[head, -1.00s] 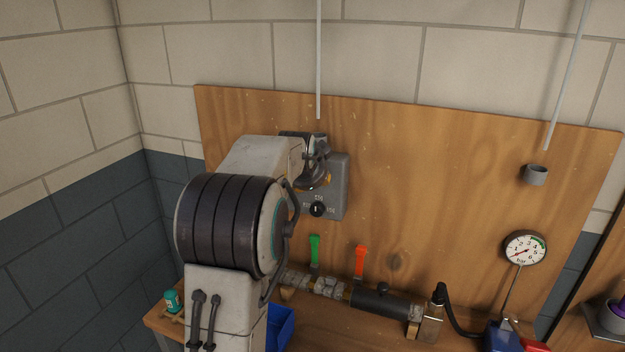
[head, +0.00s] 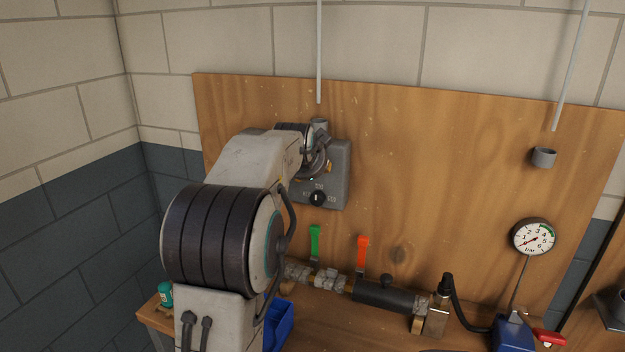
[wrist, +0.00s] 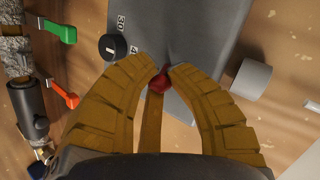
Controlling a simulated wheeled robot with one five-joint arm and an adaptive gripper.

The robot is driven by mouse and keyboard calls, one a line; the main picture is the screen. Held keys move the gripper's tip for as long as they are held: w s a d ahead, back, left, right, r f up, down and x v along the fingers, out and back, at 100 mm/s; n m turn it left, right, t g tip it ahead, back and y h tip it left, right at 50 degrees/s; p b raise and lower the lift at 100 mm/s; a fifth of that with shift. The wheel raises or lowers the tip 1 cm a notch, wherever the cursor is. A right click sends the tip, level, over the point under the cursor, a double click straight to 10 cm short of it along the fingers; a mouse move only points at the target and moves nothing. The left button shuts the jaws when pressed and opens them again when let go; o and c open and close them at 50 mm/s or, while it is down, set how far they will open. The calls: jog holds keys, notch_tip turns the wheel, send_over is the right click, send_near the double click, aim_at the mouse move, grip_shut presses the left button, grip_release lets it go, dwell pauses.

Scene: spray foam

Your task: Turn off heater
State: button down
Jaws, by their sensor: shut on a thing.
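A grey control box (head: 338,187) is fixed to the plywood board. A round black knob (head: 317,198) with a white mark is on its lower part, with printed markings around it. The knob also shows in the wrist view (wrist: 112,47), apart from my fingers. My gripper (wrist: 165,74) has its yellow-brown fingers closed in at the tips on a small red part (wrist: 160,78) in front of the grey box face. What the red part is I cannot tell. In the head view my gripper (head: 328,167) is at the box's upper part, mostly hidden by my wrist.
Below the box are a green lever (head: 314,240) and an orange lever (head: 362,250) on a pipe run. A black cylinder (head: 385,296) lies to the right. A pressure gauge (head: 534,237) stands farther right. A blue bin (head: 280,325) is partly behind my arm. The board's middle is clear.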

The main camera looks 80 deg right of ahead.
jog(key=shift+f+b, duration=0.3)
jog(key=shift+b, duration=0.3)
jog(key=shift+r, duration=0.15)
jog(key=c, duration=1.2)
grip_release()
jog(key=shift+o, duration=0.2)
jog(key=shift+a, duration=0.1)
jog(key=v, duration=1.2)
jog(key=shift+a+f, duration=0.1)
jog(key=shift+f, duration=0.1)
